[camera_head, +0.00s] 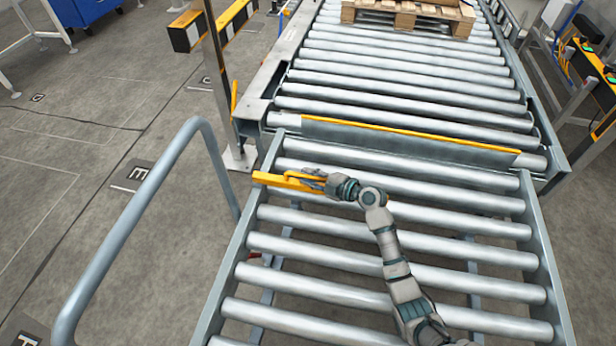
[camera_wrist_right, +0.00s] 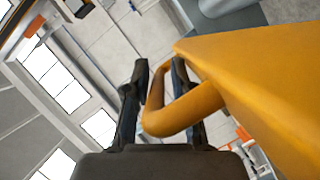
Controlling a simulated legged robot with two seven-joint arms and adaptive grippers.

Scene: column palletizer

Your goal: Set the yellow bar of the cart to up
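The yellow bar (camera_head: 287,181) is at the far left corner of the cart's roller bed (camera_head: 390,235) in the head view. It lies roughly level there, pointing inward from the left side rail. My left gripper is in neither view.
A roller conveyor (camera_head: 400,75) adjoins the cart's far end, with a yellow-edged plate (camera_head: 400,140) at the junction. A wooden pallet (camera_head: 408,14) sits on it at the back. A grey handrail (camera_head: 125,220) and a post (camera_head: 218,75) stand left. Open floor lies farther left.

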